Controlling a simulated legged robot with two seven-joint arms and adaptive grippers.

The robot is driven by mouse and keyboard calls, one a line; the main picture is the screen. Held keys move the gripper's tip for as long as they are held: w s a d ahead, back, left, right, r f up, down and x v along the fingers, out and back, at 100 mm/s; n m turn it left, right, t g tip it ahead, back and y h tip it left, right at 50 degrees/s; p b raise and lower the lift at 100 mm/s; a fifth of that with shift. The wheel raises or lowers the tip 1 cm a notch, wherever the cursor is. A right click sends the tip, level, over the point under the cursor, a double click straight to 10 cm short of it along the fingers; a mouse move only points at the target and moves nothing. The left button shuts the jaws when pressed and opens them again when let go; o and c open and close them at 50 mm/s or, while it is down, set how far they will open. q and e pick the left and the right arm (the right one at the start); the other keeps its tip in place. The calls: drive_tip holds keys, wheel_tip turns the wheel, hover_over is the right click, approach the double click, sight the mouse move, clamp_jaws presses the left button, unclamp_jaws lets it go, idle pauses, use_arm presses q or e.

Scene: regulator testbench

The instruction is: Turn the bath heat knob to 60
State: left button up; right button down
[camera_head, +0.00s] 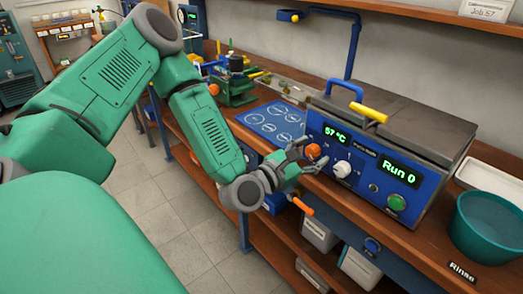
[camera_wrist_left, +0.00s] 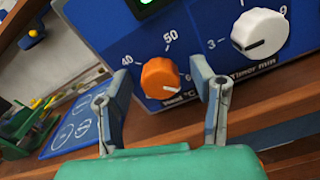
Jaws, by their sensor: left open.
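The orange bath heat knob (camera_head: 313,151) is on the blue front panel of the bath unit (camera_head: 346,190). In the left wrist view the knob (camera_wrist_left: 160,78) has a white mark at its lower right, and 40 and 50 show around it; no 60 can be read. The green display (camera_head: 337,134) reads 57 °C. My left gripper (camera_head: 294,158) is open in front of the knob. In the left wrist view its fingers (camera_wrist_left: 160,84) stand on either side of the knob with gaps. I cannot tell how deep they reach. My right gripper is not in view.
A white timer knob (camera_wrist_left: 260,34) is close to the right finger. A green button (camera_head: 396,202) and a "Run 0" display (camera_head: 399,172) are farther right. A teal tub (camera_head: 487,228) stands at the bench's right end. A blue mat (camera_head: 271,122) lies left of the unit.

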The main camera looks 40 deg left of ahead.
use_arm(q)
drive_tip(key=n+p, duration=0.1)
drive_tip(key=n, duration=0.3)
drive_tip(key=shift+n, duration=0.4)
drive_tip(key=shift+s+n, duration=0.15)
drive_tip(key=shift+n, duration=0.25)
drive_tip(key=s+a+p, duration=0.1)
drive_tip(key=s+p, duration=0.1)
drive_tip(key=s, duration=1.1)
drive_tip(key=s+d+f+m+g+h, duration=0.3)
drive_tip(key=d+f+m+g, duration=0.35)
drive_tip(key=f+m, duration=0.55)
drive_tip(key=s+d+f+m+g+y+b, duration=0.1)
drive_tip(key=s+f+m+g, duration=0.6)
drive_tip(key=m, duration=0.8)
drive_tip(key=shift+s+d+f+m+b, duration=0.35)
drive_tip(key=shift+s+d+f, duration=0.15)
drive_tip(key=shift+f, duration=0.25)
